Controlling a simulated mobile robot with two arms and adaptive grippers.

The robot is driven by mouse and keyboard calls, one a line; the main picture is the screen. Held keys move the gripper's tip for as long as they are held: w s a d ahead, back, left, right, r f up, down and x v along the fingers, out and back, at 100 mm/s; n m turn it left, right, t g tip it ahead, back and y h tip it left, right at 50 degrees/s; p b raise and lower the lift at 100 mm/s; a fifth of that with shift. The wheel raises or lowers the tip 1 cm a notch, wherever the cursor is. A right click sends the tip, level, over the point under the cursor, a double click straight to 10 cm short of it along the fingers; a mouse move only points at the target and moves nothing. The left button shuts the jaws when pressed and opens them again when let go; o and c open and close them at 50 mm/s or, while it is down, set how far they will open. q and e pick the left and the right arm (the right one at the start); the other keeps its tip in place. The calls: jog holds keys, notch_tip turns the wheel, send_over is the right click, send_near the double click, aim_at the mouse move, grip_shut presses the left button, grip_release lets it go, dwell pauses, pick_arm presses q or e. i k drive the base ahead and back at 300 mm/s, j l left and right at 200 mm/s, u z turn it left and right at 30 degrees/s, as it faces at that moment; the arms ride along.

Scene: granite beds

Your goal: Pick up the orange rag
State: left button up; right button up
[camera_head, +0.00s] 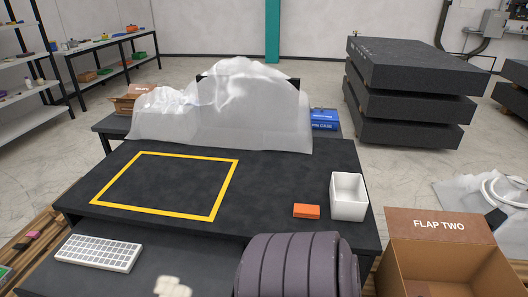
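The orange rag (306,211) shows as a small, flat, orange rectangular piece lying on the dark table (270,185), near its right side. It sits just left of a white open box (348,196), with a small gap between them. Nothing covers the rag. Neither of my grippers can be made out in the head view, so I cannot see whether they are open or shut.
A large ribbed purple-grey form (298,266) fills the bottom centre, in front of the rag. A yellow outlined rectangle (226,190) marks the table's left. A cardboard box (440,250) stands right; clear plastic sheeting (225,115) is behind.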

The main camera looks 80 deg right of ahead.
aim_at(300, 210)
jog(key=z, duration=2.8)
